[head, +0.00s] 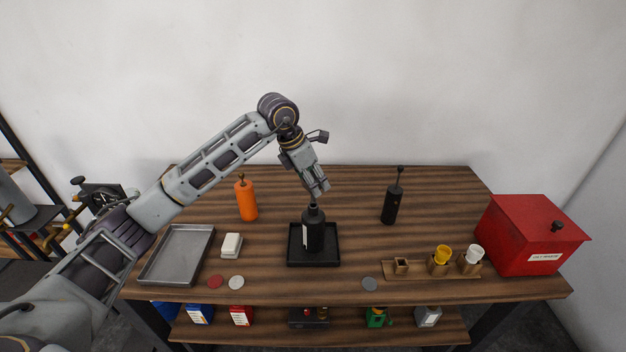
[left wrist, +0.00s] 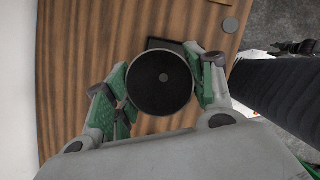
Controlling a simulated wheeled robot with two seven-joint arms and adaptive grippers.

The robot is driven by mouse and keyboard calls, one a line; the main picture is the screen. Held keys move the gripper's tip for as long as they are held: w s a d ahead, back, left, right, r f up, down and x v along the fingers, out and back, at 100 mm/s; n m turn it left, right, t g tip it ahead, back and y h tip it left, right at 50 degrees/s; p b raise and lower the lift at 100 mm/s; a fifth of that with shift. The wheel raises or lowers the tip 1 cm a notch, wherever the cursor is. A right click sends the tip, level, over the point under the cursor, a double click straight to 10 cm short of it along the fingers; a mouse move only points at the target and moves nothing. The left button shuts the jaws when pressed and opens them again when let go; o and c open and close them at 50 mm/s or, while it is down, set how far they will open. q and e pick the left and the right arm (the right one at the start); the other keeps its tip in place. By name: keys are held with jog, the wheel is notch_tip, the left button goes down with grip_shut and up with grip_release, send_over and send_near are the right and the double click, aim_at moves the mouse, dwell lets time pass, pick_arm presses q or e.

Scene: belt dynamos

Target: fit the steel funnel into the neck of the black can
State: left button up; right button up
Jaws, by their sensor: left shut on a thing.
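The black can (head: 313,236) stands upright on a black square tray (head: 335,257) near the table's middle, with a pale label on its left side. My left gripper (head: 319,189) points down just above its neck. In the left wrist view its green-padded fingers (left wrist: 162,82) are shut on a round, dark-mouthed piece, which I take for the steel funnel (left wrist: 145,85), seen from above with a small grey spot at its centre. The funnel is mostly hidden in the head view, so I cannot tell whether its spout is in the neck. My right gripper is out of view.
An orange bottle (head: 246,202) and a slim black bottle (head: 391,206) stand behind the can. A wooden rack (head: 420,273) holds a yellow cup (head: 442,254) and a white cup (head: 474,253). A red box (head: 532,236) is right, a grey metal tray (head: 150,272) left.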

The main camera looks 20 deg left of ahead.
pick_arm(q)
jog(key=shift+b, duration=0.4)
dwell(1.5)
jog(key=shift+o, duration=0.2)
jog(key=shift+f+b, duration=1.6)
jog(key=shift+f, duration=0.55)
dwell(1.2)
jog(key=o, duration=1.1)
jog(key=shift+r, duration=0.1)
jog(key=shift+v, duration=5.95)
jog(key=shift+s, duration=0.15)
